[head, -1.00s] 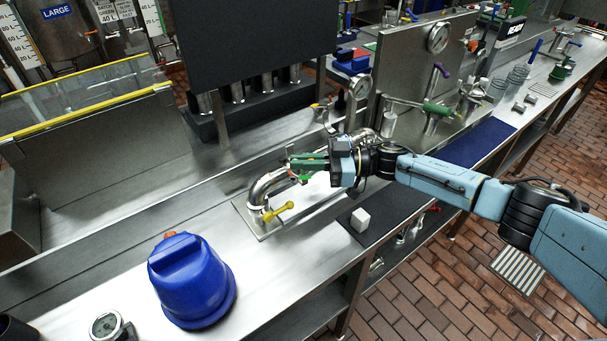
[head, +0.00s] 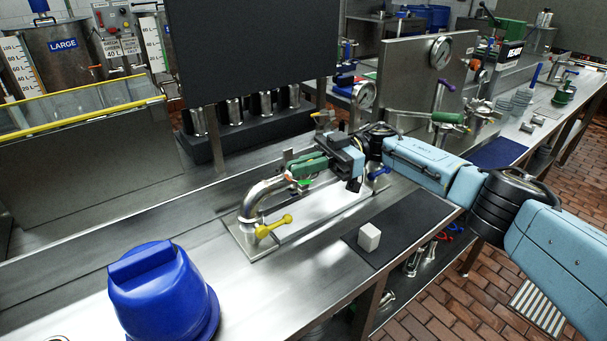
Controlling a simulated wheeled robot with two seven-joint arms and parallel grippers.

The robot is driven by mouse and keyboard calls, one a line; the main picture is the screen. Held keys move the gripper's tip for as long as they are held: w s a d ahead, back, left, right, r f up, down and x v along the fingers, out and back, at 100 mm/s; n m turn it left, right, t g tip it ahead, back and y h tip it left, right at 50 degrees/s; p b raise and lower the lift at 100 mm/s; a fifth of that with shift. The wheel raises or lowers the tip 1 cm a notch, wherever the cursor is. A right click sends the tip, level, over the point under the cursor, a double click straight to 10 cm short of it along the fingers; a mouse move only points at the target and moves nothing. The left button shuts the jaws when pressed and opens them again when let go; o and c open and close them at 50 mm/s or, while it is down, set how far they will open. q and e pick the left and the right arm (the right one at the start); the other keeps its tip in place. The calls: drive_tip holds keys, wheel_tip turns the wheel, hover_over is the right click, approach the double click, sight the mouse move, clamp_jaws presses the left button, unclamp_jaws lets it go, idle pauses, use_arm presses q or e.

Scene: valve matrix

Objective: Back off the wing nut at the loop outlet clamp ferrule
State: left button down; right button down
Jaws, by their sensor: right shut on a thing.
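A bent steel pipe loop (head: 262,197) stands on a metal plate on the bench, with a yellow handle (head: 272,226) at its foot. My right gripper (head: 300,170) reaches in from the right and is shut at the upper end of this pipe, by the clamp. The wing nut and ferrule are largely hidden by the jaws and green parts there, so I cannot make out the nut's turn or whether the clamp is loose. My left gripper is not in view.
A blue tub-like object (head: 162,295) stands at front left. A white block (head: 369,237) sits on a dark mat (head: 410,225) right of the pipe. A blue handle (head: 379,172) is close under my right arm. A dark panel (head: 252,50) rises behind.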

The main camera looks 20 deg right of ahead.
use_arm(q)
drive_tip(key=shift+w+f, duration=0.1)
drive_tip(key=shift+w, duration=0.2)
use_arm(e)
drive_tip(key=c, duration=1.6)
unclamp_jaws()
drive_tip(key=shift+a, duration=0.1)
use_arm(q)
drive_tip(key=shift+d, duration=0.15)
